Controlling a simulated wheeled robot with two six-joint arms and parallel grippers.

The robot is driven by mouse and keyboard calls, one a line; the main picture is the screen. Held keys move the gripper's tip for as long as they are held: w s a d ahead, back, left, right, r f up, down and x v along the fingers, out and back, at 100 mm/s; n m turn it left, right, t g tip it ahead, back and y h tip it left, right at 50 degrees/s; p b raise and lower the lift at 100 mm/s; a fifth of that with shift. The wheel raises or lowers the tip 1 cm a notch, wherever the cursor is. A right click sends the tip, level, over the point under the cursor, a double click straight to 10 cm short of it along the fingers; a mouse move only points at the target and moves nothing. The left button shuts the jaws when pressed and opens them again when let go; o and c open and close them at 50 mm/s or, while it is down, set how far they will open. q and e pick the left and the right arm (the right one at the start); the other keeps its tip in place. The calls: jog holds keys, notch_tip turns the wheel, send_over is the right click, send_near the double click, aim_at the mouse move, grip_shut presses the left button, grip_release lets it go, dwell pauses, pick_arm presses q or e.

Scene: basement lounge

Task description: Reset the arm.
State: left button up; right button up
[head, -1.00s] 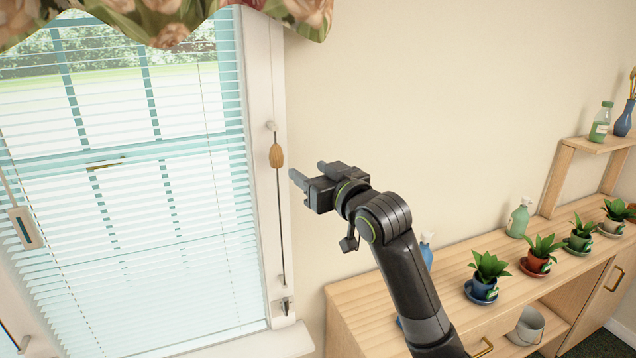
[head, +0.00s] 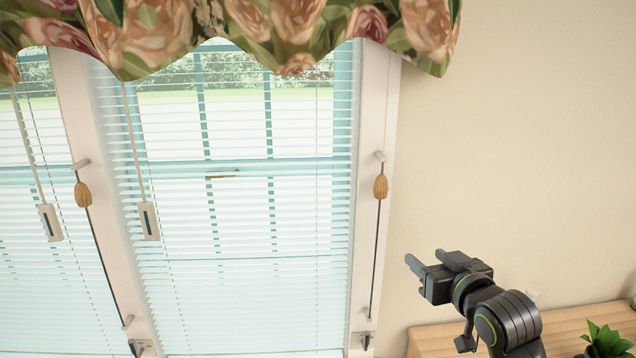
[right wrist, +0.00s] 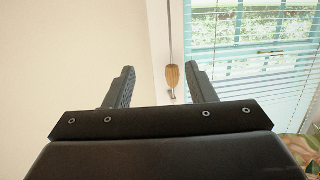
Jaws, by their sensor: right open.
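My right gripper (head: 430,262) is at the lower right of the head view, in front of the plain wall and above the wooden shelf unit. Its two fingers are apart and nothing is between them. In the right wrist view the two open fingers (right wrist: 160,86) point toward the window frame. A wooden cord knob (right wrist: 172,77) shows beyond them, between the tips in the picture. In the head view that knob (head: 381,187) hangs on the right window post, up and left of the gripper and apart from it. My left gripper is not in view.
Windows with lowered blinds (head: 250,220) fill the left. A second wooden knob (head: 83,194) hangs on the middle post. A floral valance (head: 270,30) runs along the top. The wooden shelf unit (head: 440,338) stands lower right with a potted plant (head: 605,342). The wall at right is bare.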

jog(key=s+d+f+m+g+h, duration=0.1)
jog(key=s+d+f+g+h, duration=0.15)
jog(key=s+f, duration=0.7)
jog(key=s+d+f+g+h, duration=0.15)
jog(key=s+f+g, duration=0.25)
jog(key=s+f, duration=0.55)
jog(key=s+d+f+m+g, duration=0.1)
jog(key=s+d+f+g, duration=0.15)
jog(key=s+f, duration=0.55)
jog(key=s+d+f+m+g, duration=0.1)
jog(key=s+f+g, duration=0.3)
jog(key=s, duration=0.7)
notch_tip(320, 180, down, 27)
jog(key=d+b, duration=0.1)
jog(key=s+a+f+g, duration=0.1)
jog(key=s+f, duration=1.3)
jog(key=f, duration=0.1)
jog(key=shift+s+f+g+b, duration=0.25)
jog(key=shift+s+g+b, duration=0.05)
jog(key=shift+s+b, duration=0.15)
